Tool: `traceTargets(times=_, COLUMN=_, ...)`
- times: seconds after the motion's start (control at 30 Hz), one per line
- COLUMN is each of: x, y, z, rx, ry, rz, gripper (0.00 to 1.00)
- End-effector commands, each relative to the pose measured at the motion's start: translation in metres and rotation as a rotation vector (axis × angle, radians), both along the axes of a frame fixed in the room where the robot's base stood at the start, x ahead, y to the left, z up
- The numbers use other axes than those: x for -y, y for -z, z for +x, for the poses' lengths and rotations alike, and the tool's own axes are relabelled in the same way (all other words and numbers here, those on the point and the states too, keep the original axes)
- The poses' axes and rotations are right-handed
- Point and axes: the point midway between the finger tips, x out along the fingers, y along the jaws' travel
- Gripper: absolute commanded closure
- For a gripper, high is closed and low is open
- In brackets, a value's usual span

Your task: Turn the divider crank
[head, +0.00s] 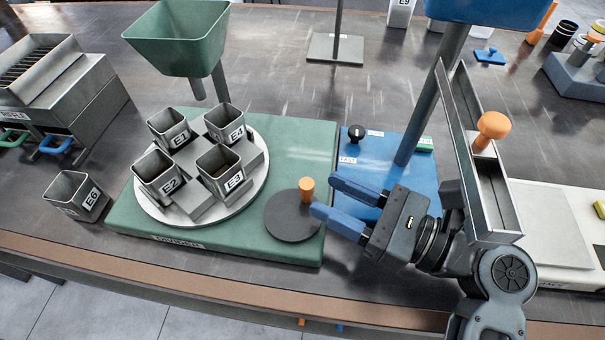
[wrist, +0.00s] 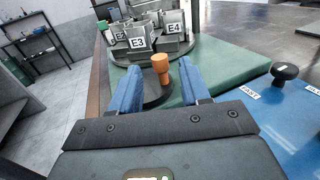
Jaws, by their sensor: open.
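The divider crank is a dark round disc (head: 291,217) with an upright orange knob (head: 306,188) near its edge, at the right end of the green divider base (head: 285,254). My gripper (head: 325,196) is open, its blue fingers pointing left toward the knob. In the wrist view the orange knob (wrist: 160,68) stands ahead, between the two fingers (wrist: 158,85) in the picture; I cannot tell whether it lies between the tips or just beyond them. The divider turntable (head: 256,186) carries metal cups labelled E1, E2, E3 (head: 218,170) and E4.
A cup labelled E6 (head: 76,195) stands left of the base. A green hopper (head: 180,38) hangs over the turntable. Right of the crank is a blue base (head: 386,160) with a black knob (head: 356,132) and a post. A metal chute with an orange knob (head: 492,126) rises beside my arm.

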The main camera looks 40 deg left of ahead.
Motion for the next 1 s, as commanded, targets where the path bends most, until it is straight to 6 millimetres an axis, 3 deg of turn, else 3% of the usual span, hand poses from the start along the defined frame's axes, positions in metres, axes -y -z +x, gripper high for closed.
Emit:
traceTargets(times=0.3, x=-0.043, y=-0.001, z=-0.008, rx=0.0, ry=-0.002, rz=0.0, gripper=0.54)
traceTargets(times=0.7, x=-0.051, y=0.0, z=-0.01, rx=0.0, ry=0.0, rz=0.0, gripper=0.54)
traceTargets(times=1.0, x=-0.051, y=0.0, z=-0.009, rx=0.0, ry=0.0, rz=0.0, gripper=0.83)
